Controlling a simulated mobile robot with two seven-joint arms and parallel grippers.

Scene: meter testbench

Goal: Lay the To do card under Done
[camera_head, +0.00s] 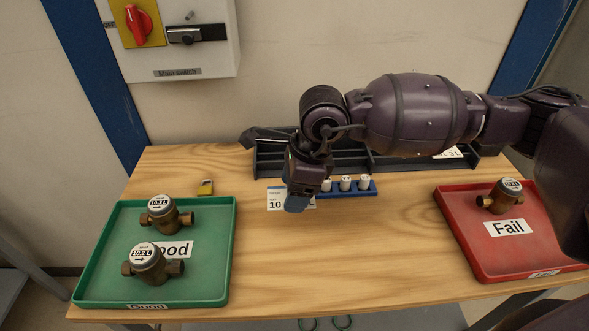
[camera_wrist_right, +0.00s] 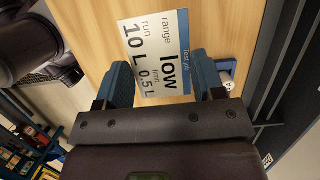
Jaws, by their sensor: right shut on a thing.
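A white card with a blue strip (camera_head: 276,199) shows at my right gripper (camera_head: 298,203) in the head view, above the middle of the table. In the right wrist view the card (camera_wrist_right: 158,58) reads "Test job, range low, run 10 L, limit 0.5 L". It sits between the two blue fingers of the right gripper (camera_wrist_right: 164,82), which is shut on it. The gripper hides part of the card in the head view. A dark compartmented rack (camera_head: 400,164) stands at the table's back, with another white card (camera_head: 449,153) at its right part. I cannot read any To do or Done label.
A green Good tray (camera_head: 210,270) with two brass meters (camera_head: 163,214) is at left. A red Fail tray (camera_head: 480,262) with one meter (camera_head: 500,196) is at right. A blue holder (camera_head: 345,194) with white pieces stands beside the gripper. The front middle of the table (camera_head: 330,265) is clear.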

